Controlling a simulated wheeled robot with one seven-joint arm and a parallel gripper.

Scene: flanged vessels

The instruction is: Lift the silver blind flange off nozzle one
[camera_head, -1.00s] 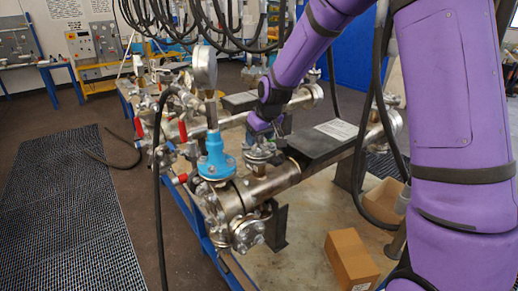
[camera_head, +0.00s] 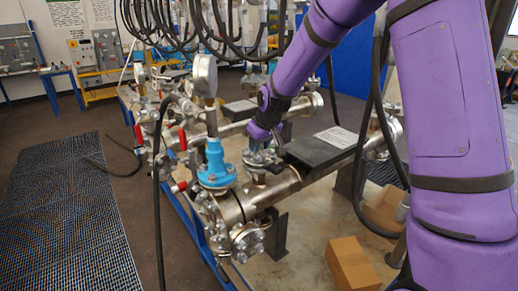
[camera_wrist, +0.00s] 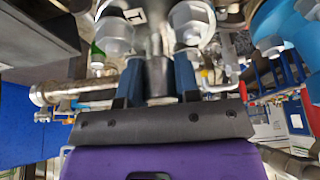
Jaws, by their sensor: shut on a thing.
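The silver blind flange (camera_head: 259,163) lies on the upright nozzle on top of the near steel vessel (camera_head: 275,188), just right of the blue fitting (camera_head: 214,165). My gripper (camera_head: 263,146) is over it from above. In the wrist view, my gripper's two blue fingers (camera_wrist: 159,75) are shut on a grey upright piece between them, which seems to be the flange's handle. Large silver bolts and nuts (camera_wrist: 190,22) stand around it, and a tag marked 1 shows near the top. I cannot tell whether there is a gap under the flange.
A pressure gauge (camera_head: 204,75) and the blue fitting stand close on the left. A black plate (camera_head: 322,146) with a label sits right of the nozzle. A second vessel runs behind. Black hoses hang near my arm.

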